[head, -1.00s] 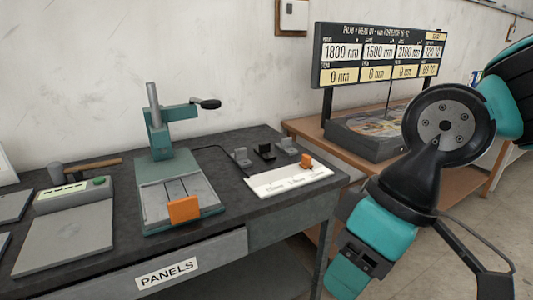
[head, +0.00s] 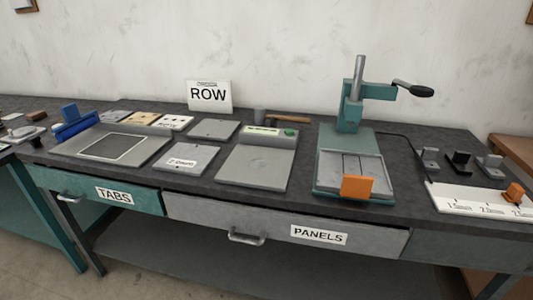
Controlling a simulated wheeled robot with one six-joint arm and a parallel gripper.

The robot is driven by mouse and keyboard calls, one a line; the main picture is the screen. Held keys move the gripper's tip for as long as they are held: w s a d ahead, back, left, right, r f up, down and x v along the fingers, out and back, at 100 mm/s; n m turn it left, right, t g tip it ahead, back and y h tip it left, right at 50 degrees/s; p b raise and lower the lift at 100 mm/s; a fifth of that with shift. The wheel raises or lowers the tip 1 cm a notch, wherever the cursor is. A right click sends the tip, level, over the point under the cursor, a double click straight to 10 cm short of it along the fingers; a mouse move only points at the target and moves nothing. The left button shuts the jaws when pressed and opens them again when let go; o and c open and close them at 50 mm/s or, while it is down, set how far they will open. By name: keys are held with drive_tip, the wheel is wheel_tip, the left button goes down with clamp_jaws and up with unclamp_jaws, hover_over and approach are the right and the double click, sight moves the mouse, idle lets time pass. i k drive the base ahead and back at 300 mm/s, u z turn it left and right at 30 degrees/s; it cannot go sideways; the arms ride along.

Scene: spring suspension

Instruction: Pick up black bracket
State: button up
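A small black bracket (head: 459,162) stands on the dark workbench top at the right of the head view. It sits between two similar grey brackets, one on its left (head: 428,160) and one on its right (head: 490,166). The three stand in a row behind a white marked strip (head: 470,203). My gripper is not in view, so its state does not show.
A green press (head: 330,165) with a lever and an orange block (head: 357,188) stands left of the brackets. An orange piece (head: 514,193) is on the strip. A scale-like grey device (head: 255,165), plates, a hammer (head: 285,119) and a ROW sign (head: 209,95) fill the bench leftward.

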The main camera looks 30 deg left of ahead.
sight(459, 161)
drive_tip(key=z, duration=0.25)
drive_tip(key=i, duration=1.75)
drive_tip(key=u, duration=0.85)
